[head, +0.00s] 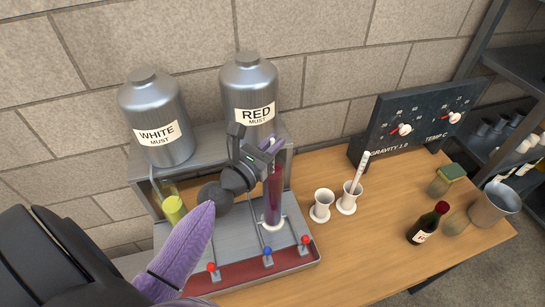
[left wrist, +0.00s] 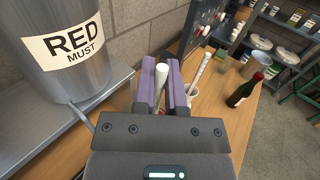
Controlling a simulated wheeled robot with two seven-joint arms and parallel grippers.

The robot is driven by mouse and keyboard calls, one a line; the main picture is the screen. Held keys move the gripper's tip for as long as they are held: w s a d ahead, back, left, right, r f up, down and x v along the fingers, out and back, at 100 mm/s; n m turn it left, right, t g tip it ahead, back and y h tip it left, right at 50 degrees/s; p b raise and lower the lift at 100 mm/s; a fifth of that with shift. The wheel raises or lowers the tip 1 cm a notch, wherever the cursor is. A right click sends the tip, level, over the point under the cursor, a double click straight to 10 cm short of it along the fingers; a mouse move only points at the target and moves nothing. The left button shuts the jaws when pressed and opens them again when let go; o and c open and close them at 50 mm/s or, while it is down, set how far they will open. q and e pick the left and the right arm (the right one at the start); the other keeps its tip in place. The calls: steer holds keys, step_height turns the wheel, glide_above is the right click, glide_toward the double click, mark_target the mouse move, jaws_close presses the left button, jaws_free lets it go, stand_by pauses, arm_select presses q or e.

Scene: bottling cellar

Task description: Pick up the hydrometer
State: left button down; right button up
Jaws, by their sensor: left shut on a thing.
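My left gripper (head: 272,146) is above the tall clear cylinder of red liquid (head: 272,200), in front of the RED must tank. In the left wrist view its two purple fingers (left wrist: 166,85) are closed on a slim white stem (left wrist: 162,73), which I take to be the hydrometer. The stem's lower part is hidden by the gripper, so I cannot tell how far it sits inside the cylinder. A second white stick (head: 358,172) with markings leans in a white cup (head: 347,204) to the right. My right gripper is not in view.
The RED tank (head: 249,88) and WHITE tank (head: 155,115) stand behind on a metal shelf. A cylinder of yellow-green liquid (head: 173,209) is at left. An empty white cup (head: 321,205), gauge panel (head: 410,122), dark bottle (head: 428,224) and metal bucket (head: 492,207) are to the right.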

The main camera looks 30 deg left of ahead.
arm_select(q)
step_height(320, 180, up, 27)
steer(key=p, duration=1.8)
steer(key=shift+r, duration=0.15)
steer(key=c, duration=1.3)
jaws_free()
jaws_close()
